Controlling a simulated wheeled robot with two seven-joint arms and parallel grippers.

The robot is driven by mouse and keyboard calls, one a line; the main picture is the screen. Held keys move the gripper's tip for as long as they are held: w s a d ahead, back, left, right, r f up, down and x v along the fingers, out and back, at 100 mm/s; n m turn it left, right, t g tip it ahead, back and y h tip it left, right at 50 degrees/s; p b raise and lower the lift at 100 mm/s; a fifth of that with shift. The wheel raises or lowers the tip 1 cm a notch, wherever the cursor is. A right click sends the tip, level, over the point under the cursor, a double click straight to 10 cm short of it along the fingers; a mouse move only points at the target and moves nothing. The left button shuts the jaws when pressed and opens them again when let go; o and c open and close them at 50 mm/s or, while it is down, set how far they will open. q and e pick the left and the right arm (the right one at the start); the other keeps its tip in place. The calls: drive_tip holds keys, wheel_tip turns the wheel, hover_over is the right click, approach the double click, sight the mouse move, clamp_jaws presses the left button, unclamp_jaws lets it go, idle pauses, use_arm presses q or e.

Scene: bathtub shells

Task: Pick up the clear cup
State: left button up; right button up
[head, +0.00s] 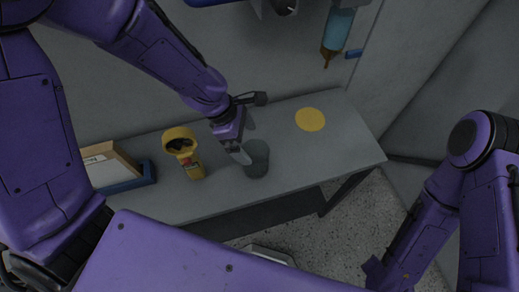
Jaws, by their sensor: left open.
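The clear cup (258,160) looks dark and see-through and stands upright on the grey table (335,150), right of the table's middle. My left gripper (248,141) reaches in from the upper left and is open. One pale finger lies along the cup's left side in the head view; another finger shows behind the cup. I cannot tell whether they touch it. My right arm (428,205) is at the lower right, away from the table, and its fingers are out of view.
A yellow scanner-like tool (182,148) stands left of the cup. A blue tray (133,182) with cardboard pieces is at the far left. A flat yellow disc (310,119) lies right of the cup. A blue bottle (339,27) hangs on the wall behind. The table's right end is clear.

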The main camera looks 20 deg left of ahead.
use_arm(q)
wheel_tip(320, 180, down, 2)
drive_tip(key=s+d+f, duration=0.1)
drive_tip(key=b, duration=0.2)
hover_over(255, 159)
drive_tip(key=s+d, duration=0.1)
drive_tip(key=s, duration=0.1)
wheel_tip(255, 159, down, 5)
drive_tip(key=shift+s, duration=0.15)
drive_tip(key=shift+s+r, duration=0.1)
use_arm(e)
drive_tip(key=shift+s+f, duration=0.15)
drive_tip(key=shift+f, duration=0.35)
drive_tip(key=shift+s+f, duration=0.15)
drive_tip(key=shift+f, duration=0.35)
use_arm(q)
drive_tip(key=c, duration=0.8)
